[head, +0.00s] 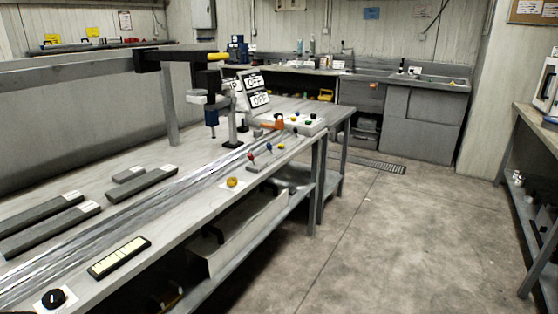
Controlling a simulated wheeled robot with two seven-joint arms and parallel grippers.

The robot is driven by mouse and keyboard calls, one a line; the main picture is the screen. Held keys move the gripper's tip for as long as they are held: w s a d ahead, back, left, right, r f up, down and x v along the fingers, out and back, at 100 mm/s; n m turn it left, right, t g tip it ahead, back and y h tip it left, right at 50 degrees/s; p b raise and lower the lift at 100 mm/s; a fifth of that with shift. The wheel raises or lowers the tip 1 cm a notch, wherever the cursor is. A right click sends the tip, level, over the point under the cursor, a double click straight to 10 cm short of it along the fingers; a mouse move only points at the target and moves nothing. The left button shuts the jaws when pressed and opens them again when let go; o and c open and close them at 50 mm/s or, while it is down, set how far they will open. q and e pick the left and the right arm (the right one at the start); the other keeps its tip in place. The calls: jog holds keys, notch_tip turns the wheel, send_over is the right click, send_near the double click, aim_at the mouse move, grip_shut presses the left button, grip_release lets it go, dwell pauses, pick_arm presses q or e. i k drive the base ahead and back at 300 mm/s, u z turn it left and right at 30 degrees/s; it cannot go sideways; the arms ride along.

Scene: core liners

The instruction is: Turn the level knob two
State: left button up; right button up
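Neither of my grippers shows in the head view.
The long workbench (130,215) carries grey bars (142,184), a yellow button (232,182), small coloured levers (268,148) and a machine with OFF signs (257,90). A shelf unit (535,160) stands at right. The concrete floor (400,240) between them is clear.

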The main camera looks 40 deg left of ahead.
aim_at(231, 181)
jog(key=u, duration=0.6)
jog(key=i, duration=1.35)
jog(key=u, duration=1.15)
